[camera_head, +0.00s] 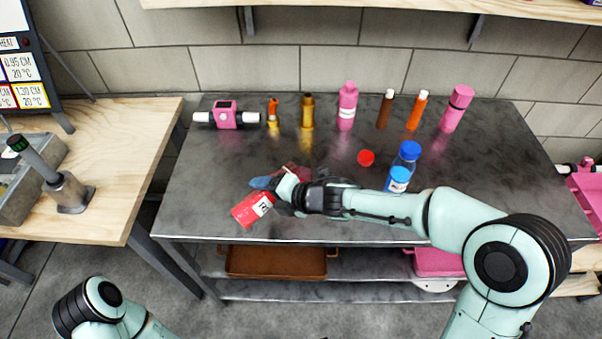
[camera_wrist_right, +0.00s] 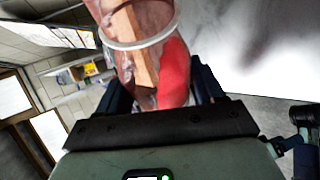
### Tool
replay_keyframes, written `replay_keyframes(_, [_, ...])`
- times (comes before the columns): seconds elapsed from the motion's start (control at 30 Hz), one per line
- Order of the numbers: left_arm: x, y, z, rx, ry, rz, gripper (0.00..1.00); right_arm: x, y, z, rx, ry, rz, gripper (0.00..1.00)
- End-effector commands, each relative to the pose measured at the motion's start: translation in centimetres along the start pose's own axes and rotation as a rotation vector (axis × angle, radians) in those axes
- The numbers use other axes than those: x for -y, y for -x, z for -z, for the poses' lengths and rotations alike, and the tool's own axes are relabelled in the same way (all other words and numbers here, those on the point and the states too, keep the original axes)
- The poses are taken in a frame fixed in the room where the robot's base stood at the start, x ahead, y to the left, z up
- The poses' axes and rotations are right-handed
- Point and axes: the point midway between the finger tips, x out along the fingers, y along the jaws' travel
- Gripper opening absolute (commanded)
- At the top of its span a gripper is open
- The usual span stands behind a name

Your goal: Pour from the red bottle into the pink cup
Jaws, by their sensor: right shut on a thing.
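The red bottle (camera_head: 243,211), with a white label, lies strongly tilted at the front left of the dark metal table. My right gripper (camera_head: 275,186) is shut on it, and the hand hides its middle. In the right wrist view a clear, ringed part with red inside (camera_wrist_right: 174,70) sits between the fingers. A reddish patch shows just behind the hand; I cannot tell whether it is the bottle's other end or a cup. I cannot make out a pink cup for certain. My left gripper is out of view; only part of its arm shows at bottom left.
A loose red cap (camera_head: 366,158) lies mid-table. A blue bottle (camera_head: 409,155) stands close behind my right forearm. Several bottles, including a pink bottle (camera_head: 347,106), and a pink device (camera_head: 226,115) line the back. The table's left middle is clear.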

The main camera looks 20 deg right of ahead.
Motion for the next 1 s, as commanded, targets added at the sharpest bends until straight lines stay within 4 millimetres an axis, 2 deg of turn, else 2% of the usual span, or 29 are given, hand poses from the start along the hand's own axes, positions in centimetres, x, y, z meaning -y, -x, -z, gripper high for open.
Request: replay_keyframes(1.0, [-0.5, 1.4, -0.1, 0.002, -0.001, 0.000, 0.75, -0.5, 0.4, -0.4, -0.027, -0.051, -0.022, 0.25])
